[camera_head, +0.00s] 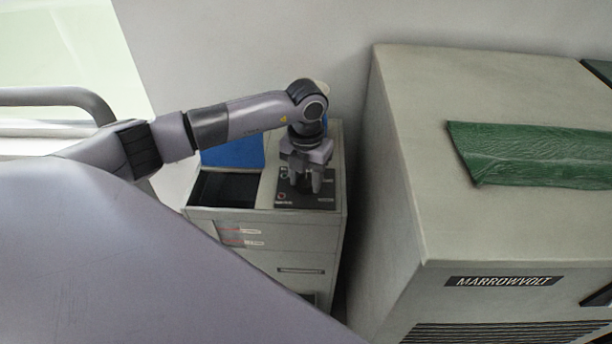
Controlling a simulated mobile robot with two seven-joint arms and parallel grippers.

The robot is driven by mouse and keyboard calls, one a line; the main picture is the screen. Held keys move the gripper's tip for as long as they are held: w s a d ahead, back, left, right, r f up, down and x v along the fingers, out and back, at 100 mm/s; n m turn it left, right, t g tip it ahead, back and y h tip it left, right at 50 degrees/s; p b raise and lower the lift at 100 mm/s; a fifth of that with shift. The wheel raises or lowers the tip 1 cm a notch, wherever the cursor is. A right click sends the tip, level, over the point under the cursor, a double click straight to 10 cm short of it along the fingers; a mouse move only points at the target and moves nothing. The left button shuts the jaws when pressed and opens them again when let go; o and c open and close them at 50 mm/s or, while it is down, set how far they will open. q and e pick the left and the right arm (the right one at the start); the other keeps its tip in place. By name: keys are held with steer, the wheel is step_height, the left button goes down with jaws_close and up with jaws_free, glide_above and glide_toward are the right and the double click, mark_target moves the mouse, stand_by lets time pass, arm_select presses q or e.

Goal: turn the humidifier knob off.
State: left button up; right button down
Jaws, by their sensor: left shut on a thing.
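A dark control panel (290,202) lies on top of the grey cabinet (318,240) in the middle of the view. It bears a small red ring mark near its front left corner. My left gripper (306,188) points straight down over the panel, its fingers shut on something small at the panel. The fingers and wrist hide most of what they hold, so I cannot make out the humidifier knob or its setting. My right gripper is not in view.
An open dark bin (226,190) with a blue panel (236,152) behind it is left of the control panel. A large grey MARROWVOLT machine (410,180) with a green cloth (530,155) on top stands close on the right. A wall is behind.

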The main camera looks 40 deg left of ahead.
mark_target(306, 181)
arm_select(q)
steer(key=shift+r, duration=0.1)
steer(key=o, duration=1.1)
steer(key=shift+c, duration=0.2)
step_height(306, 181, up, 7)
steer(key=shift+r+p, duration=0.1)
steer(key=shift+p, duration=0.3)
